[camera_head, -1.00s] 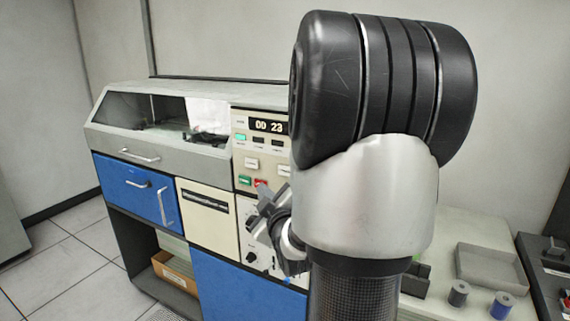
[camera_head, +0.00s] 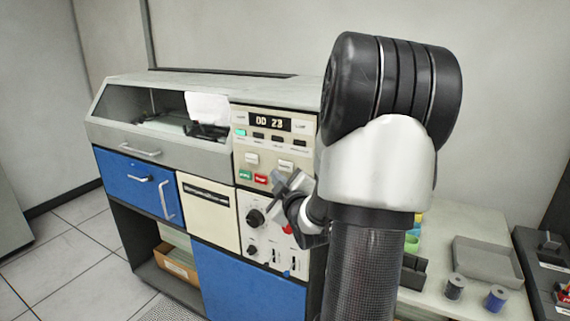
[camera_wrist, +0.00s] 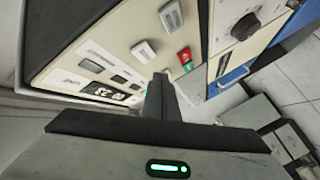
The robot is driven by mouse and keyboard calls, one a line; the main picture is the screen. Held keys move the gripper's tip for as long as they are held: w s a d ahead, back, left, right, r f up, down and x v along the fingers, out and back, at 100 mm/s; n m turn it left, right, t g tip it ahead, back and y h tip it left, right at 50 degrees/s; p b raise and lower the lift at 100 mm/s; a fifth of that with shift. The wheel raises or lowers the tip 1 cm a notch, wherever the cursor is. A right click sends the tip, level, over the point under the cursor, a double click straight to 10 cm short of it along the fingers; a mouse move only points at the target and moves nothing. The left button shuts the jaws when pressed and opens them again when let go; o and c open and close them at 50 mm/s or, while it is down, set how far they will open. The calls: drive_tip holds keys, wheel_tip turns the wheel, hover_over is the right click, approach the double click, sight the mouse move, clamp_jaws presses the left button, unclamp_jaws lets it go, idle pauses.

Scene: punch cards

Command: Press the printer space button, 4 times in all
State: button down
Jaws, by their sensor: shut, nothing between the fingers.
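The machine's cream button panel (camera_head: 240,150) carries a display (camera_head: 269,124) that seems to read 00 23. Below it are a left white button (camera_head: 251,158), a right white button (camera_head: 285,166), a green button (camera_head: 244,175) and a red button (camera_head: 261,179). The labels are too small to read, so I cannot tell which is the printer space button. My gripper (camera_head: 280,183) is shut and empty, just right of the red button in the head view. In the wrist view, my fingertips (camera_wrist: 160,77) are near a white button (camera_wrist: 143,50) and the red button (camera_wrist: 185,55); contact cannot be told.
A lower panel has a black knob (camera_head: 255,217) and small switches. Blue drawer fronts (camera_head: 130,182) with handles are at left. To the right, a table holds a grey tray (camera_head: 488,262) and two small spools (camera_head: 496,298). My arm hides part of the machine's right side.

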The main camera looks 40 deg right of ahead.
sight(279, 166)
drive_tip(key=shift+w+d, duration=0.25)
drive_tip(key=shift+d, duration=0.3)
drive_tip(key=shift+w+d, duration=0.2)
drive_tip(key=shift+d, duration=0.35)
drive_tip(key=shift+d+b, duration=0.15)
drive_tip(key=shift+b, duration=0.2)
idle(1.0)
drive_tip(key=shift+w+d, duration=0.2)
drive_tip(key=shift+d, duration=0.05)
drive_tip(key=shift+w+d+b, duration=0.1)
drive_tip(key=shift+d+b, duration=0.3)
idle(0.8)
drive_tip(key=shift+a, duration=0.1)
drive_tip(key=shift+s+a+b, duration=0.3)
drive_tip(key=shift+a+b, duration=0.2)
drive_tip(key=shift+a, duration=0.2)
drive_tip(key=shift+s+a+b, duration=0.3)
drive_tip(key=shift+a+b, duration=0.05)
drive_tip(key=shift+a, duration=0.4)
drive_tip(key=shift+s+a+b, duration=0.35)
drive_tip(key=shift+a+b, duration=0.05)
drive_tip(key=shift+a, duration=0.4)
drive_tip(key=shift+s+a+b, duration=0.3)
drive_tip(key=shift+a+b, duration=0.05)
drive_tip(key=shift+a, duration=0.4)
